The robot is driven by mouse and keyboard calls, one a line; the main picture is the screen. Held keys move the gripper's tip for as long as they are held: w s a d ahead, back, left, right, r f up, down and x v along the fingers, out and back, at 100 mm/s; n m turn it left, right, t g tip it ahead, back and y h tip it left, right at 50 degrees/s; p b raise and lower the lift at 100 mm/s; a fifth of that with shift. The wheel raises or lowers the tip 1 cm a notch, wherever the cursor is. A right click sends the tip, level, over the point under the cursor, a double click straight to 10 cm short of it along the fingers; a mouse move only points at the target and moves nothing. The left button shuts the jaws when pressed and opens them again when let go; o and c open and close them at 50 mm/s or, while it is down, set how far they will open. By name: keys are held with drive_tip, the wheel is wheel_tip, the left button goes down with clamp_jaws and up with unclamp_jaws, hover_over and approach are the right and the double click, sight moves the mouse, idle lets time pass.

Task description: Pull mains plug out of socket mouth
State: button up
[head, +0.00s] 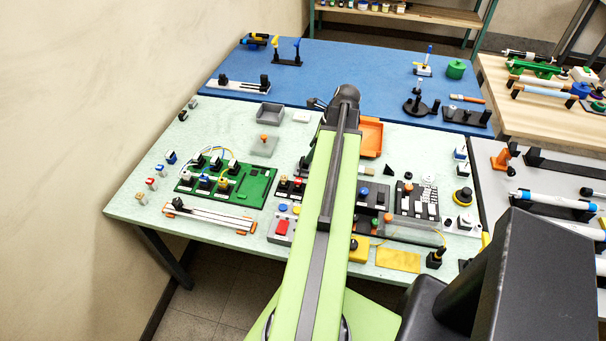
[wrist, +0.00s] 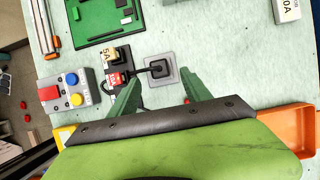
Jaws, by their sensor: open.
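In the wrist view a black mains plug (wrist: 158,69) sits on a square grey plate (wrist: 163,82), which looks like the socket. A black cable leads from the plug to the left. My gripper (wrist: 159,79) is open, with one green finger on each side of the plug and plate. The fingers appear apart from the plug, and their height above it is hard to tell. The socket mouth is hidden under the plug.
A button box (wrist: 72,92) lies further left, a green circuit board (wrist: 90,22) above. An orange tray (wrist: 282,137) is at right. Bare table (wrist: 225,55) lies right of the plug.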

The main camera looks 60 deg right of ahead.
drive_tip(key=b+x, duration=0.5)
drive_tip(key=shift+s+f, duration=0.15)
drive_tip(key=shift+f, duration=0.1)
drive_tip(key=shift+r, duration=0.2)
drive_tip(key=shift+c, duration=0.5)
clamp_jaws()
